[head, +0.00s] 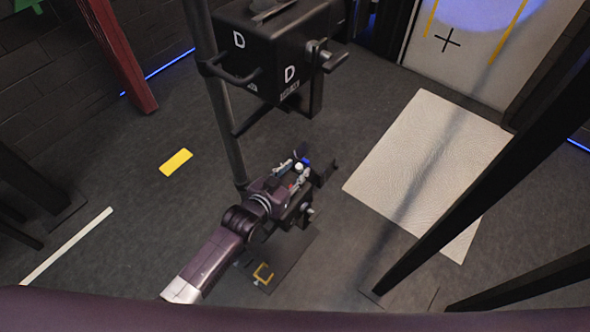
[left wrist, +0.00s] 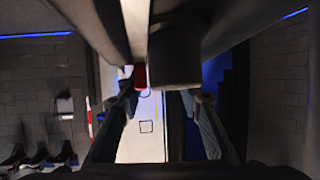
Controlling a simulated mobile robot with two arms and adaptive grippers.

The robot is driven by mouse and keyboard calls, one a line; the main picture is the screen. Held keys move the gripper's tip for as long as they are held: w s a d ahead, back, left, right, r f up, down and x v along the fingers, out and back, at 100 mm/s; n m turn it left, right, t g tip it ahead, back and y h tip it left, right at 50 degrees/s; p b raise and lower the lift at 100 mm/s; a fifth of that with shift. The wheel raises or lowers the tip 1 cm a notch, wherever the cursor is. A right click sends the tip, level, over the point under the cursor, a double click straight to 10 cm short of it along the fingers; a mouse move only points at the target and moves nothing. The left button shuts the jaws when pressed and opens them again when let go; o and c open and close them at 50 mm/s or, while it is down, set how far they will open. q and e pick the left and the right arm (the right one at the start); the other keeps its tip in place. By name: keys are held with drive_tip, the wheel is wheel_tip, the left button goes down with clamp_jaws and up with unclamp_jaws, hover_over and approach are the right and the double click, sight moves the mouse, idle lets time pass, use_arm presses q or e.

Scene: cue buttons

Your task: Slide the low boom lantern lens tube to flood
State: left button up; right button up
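My left gripper (head: 312,172) reaches in beside the black stand pole, and its fingers look spread. In the left wrist view the two fingers (left wrist: 158,125) stand apart with an open gap and nothing gripped between them. A dark, blunt cylinder (left wrist: 175,58), perhaps part of the low boom lantern lens tube, hangs above that gap with a small red piece (left wrist: 139,77) at its left. I cannot tell whether the fingers touch it. In the head view the gripper hides most of the dark hardware around it. My right gripper is not seen.
A black lantern box (head: 265,50) marked D hangs above and behind the gripper. The black pole (head: 225,110) stands just left of it. A pale mat (head: 435,165) lies at right, with dark slanting beams nearer. A yellow floor mark (head: 176,162) lies on clear floor at left.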

use_arm(q)
drive_tip(key=v, duration=1.2)
idle(0.5)
